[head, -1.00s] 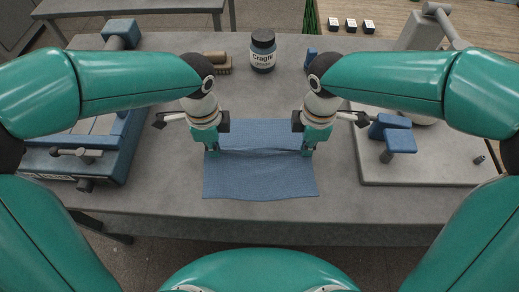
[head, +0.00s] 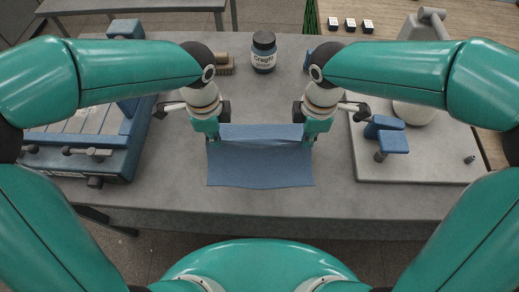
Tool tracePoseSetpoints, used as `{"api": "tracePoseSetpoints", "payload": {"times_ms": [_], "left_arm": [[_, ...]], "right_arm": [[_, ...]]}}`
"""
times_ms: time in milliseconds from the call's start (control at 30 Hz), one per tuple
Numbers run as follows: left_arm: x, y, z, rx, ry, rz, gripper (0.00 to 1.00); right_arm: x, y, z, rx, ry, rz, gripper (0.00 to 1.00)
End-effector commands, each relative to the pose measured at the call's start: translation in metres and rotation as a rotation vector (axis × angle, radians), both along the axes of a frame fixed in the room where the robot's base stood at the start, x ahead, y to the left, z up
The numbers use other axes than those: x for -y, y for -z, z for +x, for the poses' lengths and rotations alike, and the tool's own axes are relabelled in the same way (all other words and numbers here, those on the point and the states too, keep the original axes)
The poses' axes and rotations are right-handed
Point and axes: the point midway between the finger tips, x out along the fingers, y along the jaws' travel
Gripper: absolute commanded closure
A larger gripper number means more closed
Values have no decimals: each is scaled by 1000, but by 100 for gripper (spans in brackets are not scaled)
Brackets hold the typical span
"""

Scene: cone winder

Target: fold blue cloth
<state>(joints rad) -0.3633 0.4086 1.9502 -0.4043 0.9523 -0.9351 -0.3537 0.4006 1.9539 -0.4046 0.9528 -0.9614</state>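The blue cloth (head: 260,165) is in the middle of the table, near its front edge. Its far part is raised between my two grippers, with a fold line across it, and its near part hangs or lies toward the front edge. My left gripper (head: 213,140) is at the cloth's far left corner and appears shut on it. My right gripper (head: 308,140) is at the far right corner and appears shut on it. The fingertips are partly hidden by the cloth and the gripper bodies.
A dark labelled jar (head: 264,52) and a brush (head: 225,66) stand behind the cloth. A blue-framed machine (head: 85,150) is at the left. A grey plate with a blue-handled device (head: 388,135) is at the right. The table (head: 180,170) is bare on both sides of the cloth.

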Motion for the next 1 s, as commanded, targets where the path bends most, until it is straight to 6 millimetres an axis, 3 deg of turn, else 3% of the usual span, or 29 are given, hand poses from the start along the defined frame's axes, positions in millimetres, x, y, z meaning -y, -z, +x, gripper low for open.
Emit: {"api": "tracePoseSetpoints", "payload": {"times_ms": [700,1000], "left_arm": [[-1,-106,0,0,-1,0,100],[-2,-118,0,0,-1,0,100]], "right_arm": [[-4,-105,0,0,-1,-1,100],[-5,-118,0,0,-1,-1,100]]}}
